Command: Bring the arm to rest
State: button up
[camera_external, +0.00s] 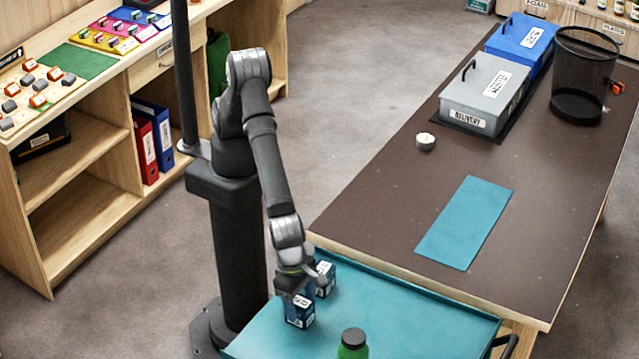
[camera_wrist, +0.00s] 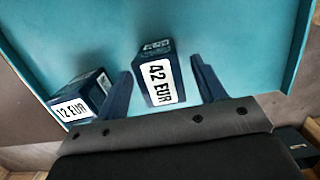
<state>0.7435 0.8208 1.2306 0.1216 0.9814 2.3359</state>
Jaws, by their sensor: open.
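My gripper (camera_external: 297,294) is low over the teal tray table, with its arm reaching down from my column. In the wrist view my gripper (camera_wrist: 161,68) is open, with one finger on each side of a dark blue box labelled 42 EUR (camera_wrist: 158,82). Gaps show between the fingers and this box. A second dark blue box labelled 12 EUR (camera_wrist: 78,97) lies left of the left finger, close to it. In the external view, two such boxes show at the gripper, one in front (camera_external: 299,315) and one behind it to the right (camera_external: 326,281).
The brown table (camera_external: 385,205) holds a teal mat (camera_external: 464,222), a small round tin (camera_external: 425,142), grey (camera_external: 480,95) and blue (camera_external: 520,40) boxes and a mesh bin (camera_external: 583,75). Wooden shelves (camera_external: 90,150) stand left.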

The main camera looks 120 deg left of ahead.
jog(key=shift+r, duration=0.35)
jog(key=shift+f, duration=0.1)
